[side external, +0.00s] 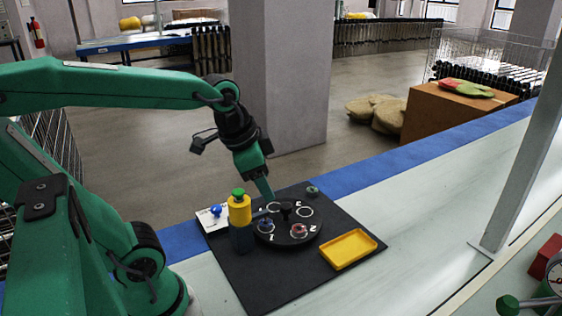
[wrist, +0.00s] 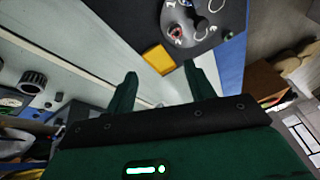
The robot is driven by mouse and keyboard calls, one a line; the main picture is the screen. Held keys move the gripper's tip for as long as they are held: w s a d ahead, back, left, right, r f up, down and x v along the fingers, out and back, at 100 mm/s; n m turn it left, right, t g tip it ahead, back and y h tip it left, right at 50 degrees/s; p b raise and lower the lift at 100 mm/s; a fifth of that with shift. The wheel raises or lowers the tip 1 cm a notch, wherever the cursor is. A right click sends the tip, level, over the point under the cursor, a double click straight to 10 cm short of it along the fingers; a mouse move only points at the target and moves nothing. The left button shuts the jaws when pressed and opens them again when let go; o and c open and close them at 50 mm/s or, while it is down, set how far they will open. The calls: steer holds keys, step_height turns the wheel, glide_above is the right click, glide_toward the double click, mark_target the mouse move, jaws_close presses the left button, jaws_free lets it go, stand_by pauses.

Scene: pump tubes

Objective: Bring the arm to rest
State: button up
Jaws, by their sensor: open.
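My gripper (side external: 268,190) hangs from the green arm above the far side of a black round dial (side external: 284,237) with white numbered rings. In the wrist view my gripper (wrist: 160,82) shows two green fingers spread apart with nothing between them. The dial also shows at the top of the wrist view (wrist: 190,37). A red ringed piece (side external: 299,230) and a bluish piece (side external: 266,225) sit on the dial. From the side I cannot tell how high the fingertips are above the dial.
A yellow and dark bottle with a green cap (side external: 240,212) stands left of the dial. A yellow tray (side external: 349,250) lies right of it on the black mat (side external: 262,287). A blue knob (side external: 215,210) sits on a white card. A grey post (side external: 520,150) stands right; the pale bench between is clear.

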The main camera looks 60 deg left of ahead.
steer(key=s+n, duration=0.1)
steer(key=s+d+n, duration=0.1)
steer(key=s+n+t, duration=0.1)
steer(key=n, duration=0.1)
steer(key=shift+s+d, duration=0.4)
